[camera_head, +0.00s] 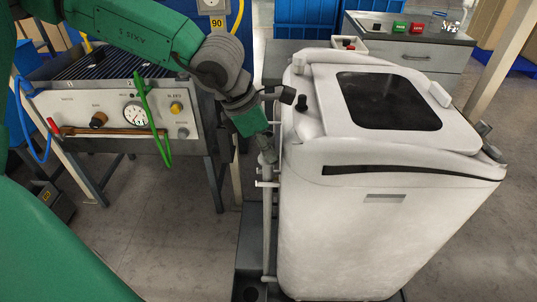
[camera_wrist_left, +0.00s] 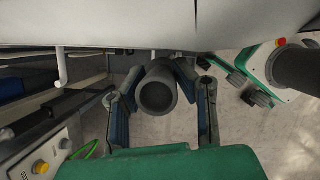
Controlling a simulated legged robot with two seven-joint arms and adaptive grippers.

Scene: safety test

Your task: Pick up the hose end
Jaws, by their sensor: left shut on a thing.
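The hose end (camera_wrist_left: 158,92) is a dark grey round tube with its open mouth facing the camera in the left wrist view. My left gripper (camera_wrist_left: 160,76) has its fingers on both sides of the tube, shut on it. In the head view my left gripper (camera_head: 265,152) points down beside the left side of the white machine. A grey upright tube (camera_head: 267,220) runs below it along the machine's side; the contact itself is too small to make out there. My right gripper is in neither view.
The large white covered machine (camera_head: 385,215) with a dark window stands close right of my gripper. A bench with a control panel (camera_head: 130,115), gauge and green cable (camera_head: 152,120) stands left. A grey cabinet (camera_head: 420,50) is behind. Bare floor (camera_head: 165,240) lies front left.

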